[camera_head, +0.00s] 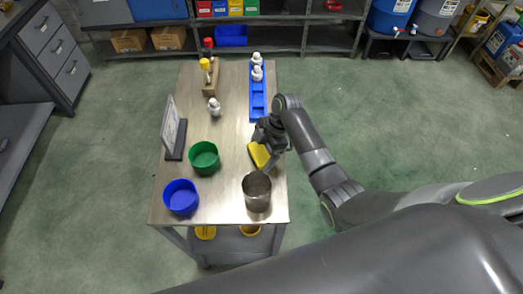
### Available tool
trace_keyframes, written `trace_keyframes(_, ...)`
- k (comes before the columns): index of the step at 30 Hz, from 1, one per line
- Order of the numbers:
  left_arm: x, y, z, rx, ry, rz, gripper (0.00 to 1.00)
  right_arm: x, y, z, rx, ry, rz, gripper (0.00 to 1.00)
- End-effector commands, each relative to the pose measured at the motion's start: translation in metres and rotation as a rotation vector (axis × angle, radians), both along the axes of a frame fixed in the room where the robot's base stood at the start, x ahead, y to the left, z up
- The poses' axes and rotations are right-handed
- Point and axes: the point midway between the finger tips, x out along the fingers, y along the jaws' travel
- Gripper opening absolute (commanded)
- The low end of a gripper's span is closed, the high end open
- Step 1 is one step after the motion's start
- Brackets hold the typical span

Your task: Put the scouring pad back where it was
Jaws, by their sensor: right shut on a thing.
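A yellow scouring pad (259,154) shows on the right half of the metal table, behind a steel cup. My right gripper (268,150) is over it and shut on it, with the fingers partly hiding the pad's right side. I cannot tell whether the pad touches the table. My left gripper is not in view.
The steel cup (257,191) stands close in front of the pad. A green bowl (204,157), a blue bowl (181,196) and a framed sign (171,130) are on the left. A blue tray (258,113) with white bottles lies behind my gripper. The table's middle (228,135) is clear.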

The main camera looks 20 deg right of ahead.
Motion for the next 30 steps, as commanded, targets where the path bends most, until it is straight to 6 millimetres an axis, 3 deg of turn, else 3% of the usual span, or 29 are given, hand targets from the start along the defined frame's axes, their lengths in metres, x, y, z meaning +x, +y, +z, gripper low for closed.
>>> trace_keyframes(11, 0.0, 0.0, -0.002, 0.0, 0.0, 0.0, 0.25, 0.0, 0.0, -0.005, 0.0, 0.0, 0.0, 0.67)
trace_keyframes(12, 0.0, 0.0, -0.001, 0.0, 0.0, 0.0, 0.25, 0.0, 0.0, -0.004, 0.0, 0.0, 0.0, 0.9)
trace_keyframes(15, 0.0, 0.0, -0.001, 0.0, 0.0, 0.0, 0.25, 0.0, 0.0, -0.004, 0.0, 0.0, 0.0, 1.0)
trace_keyframes(25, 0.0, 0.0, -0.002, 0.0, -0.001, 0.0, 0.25, 0.001, -0.002, 0.003, 0.0, -0.002, 0.0, 1.0)
trace_keyframes(30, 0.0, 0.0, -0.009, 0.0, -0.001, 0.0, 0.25, 0.003, -0.013, 0.027, -0.001, -0.006, 0.0, 1.0)
